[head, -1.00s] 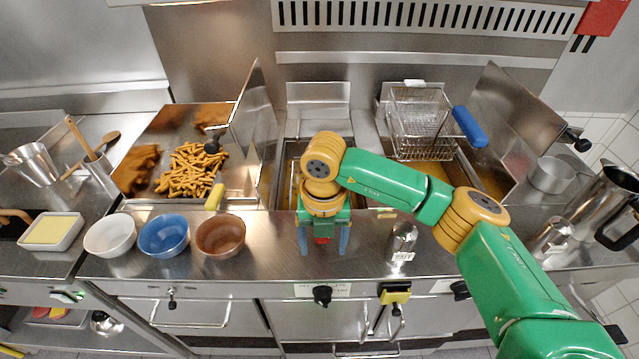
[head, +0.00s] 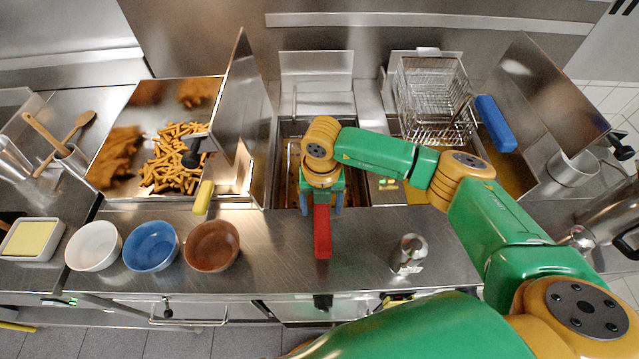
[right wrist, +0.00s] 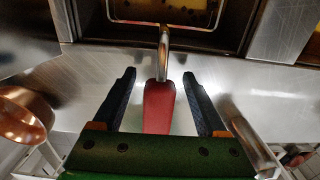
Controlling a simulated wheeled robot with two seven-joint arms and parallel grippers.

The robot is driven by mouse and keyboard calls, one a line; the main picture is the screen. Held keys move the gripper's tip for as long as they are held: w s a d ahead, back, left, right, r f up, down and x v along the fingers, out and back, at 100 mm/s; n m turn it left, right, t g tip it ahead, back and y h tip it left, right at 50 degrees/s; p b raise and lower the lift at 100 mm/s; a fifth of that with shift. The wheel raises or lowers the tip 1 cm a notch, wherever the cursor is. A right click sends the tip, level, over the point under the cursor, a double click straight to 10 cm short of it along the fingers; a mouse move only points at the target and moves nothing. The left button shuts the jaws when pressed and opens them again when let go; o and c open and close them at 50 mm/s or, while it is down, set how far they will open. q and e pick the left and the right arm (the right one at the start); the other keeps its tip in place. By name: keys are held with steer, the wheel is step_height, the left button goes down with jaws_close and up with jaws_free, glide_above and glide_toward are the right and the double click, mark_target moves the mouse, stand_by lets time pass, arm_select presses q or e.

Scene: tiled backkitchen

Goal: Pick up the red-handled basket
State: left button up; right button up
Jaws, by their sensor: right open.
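The red handle (head: 322,232) of the basket sticks out over the counter toward me in the head view. In the right wrist view the red handle (right wrist: 159,107) and its metal stem lie between my fingers. My right gripper (head: 321,205) is above the handle; in the right wrist view the gripper (right wrist: 160,85) is open, one finger on each side, with gaps to the handle. The basket's body sits in the middle fryer well, mostly hidden by my right arm; part of its wire rim (right wrist: 215,22) shows in the right wrist view. My left gripper is not in view.
A blue-handled basket (head: 432,100) hangs at the right. A yellow handle (head: 203,197) is by the fries (head: 175,160) at left. White (head: 93,246), blue (head: 151,246) and brown (head: 211,246) bowls stand left on the counter; a metal shaker (head: 409,254) stands right of the handle.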

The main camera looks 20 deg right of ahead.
steer(key=shift+f, duration=0.55)
steer(key=shift+w+d+f, duration=0.1)
steer(key=shift+w+f, duration=0.2)
steer(key=shift+f, duration=0.05)
steer(key=shift+r, duration=0.1)
jaws_close()
stand_by(0.5)
